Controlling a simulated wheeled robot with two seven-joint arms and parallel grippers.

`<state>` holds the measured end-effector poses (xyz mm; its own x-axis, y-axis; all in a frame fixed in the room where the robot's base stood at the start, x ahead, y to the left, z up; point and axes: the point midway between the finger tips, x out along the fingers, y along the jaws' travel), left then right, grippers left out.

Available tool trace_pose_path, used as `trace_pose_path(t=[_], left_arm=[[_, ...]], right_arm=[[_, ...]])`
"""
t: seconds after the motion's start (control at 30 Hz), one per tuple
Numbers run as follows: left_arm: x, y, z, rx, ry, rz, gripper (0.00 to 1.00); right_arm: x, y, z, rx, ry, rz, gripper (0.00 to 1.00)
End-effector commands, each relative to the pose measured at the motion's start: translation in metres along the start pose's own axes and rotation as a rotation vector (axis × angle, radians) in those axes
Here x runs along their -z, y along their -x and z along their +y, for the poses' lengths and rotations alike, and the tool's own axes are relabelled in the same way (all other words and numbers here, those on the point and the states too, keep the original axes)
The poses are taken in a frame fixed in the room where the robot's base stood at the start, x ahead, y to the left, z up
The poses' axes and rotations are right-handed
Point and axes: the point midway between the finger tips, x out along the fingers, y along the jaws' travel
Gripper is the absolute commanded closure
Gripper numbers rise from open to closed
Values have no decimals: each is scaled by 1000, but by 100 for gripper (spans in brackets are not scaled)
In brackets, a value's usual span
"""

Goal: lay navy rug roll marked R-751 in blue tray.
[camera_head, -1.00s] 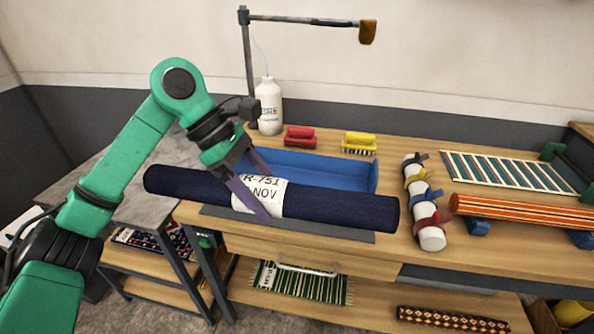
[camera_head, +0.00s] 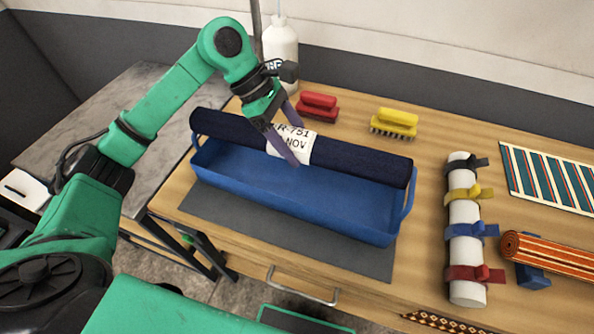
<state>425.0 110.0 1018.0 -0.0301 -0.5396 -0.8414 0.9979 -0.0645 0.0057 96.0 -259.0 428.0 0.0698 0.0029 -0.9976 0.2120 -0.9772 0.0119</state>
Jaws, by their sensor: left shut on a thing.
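The navy rug roll (camera_head: 360,161) has a white label reading R-751 and NOV around its middle. My left gripper (camera_head: 290,137) is shut on it at the label, with purple fingers on either side. The roll lies lengthwise over the back part of the blue tray (camera_head: 300,201), close to its back edge and hiding it. I cannot tell whether the roll touches the tray. The tray's front wall and part of its floor show, and the floor there is bare. My right gripper is not in view.
The tray stands on a grey mat (camera_head: 360,258) on the wooden bench. Behind are a red brush (camera_head: 317,105), a yellow brush (camera_head: 394,122) and a white bottle (camera_head: 280,50). To the right are a white roll with coloured straps (camera_head: 463,215) and an orange striped roll (camera_head: 550,252).

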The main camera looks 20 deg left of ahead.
Motion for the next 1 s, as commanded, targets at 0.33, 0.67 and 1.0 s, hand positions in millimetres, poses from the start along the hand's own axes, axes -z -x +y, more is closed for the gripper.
trace_pose_path(t=[0.33, 0.67, 1.0], left_arm=[[37, -59, 0, -1, 1, -2, 100], [63, -99, 0, -2, 0, -1, 100], [66, -102, 0, -2, -1, 1, 11]], right_arm=[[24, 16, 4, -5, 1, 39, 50], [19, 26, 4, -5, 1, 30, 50], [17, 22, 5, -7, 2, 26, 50]])
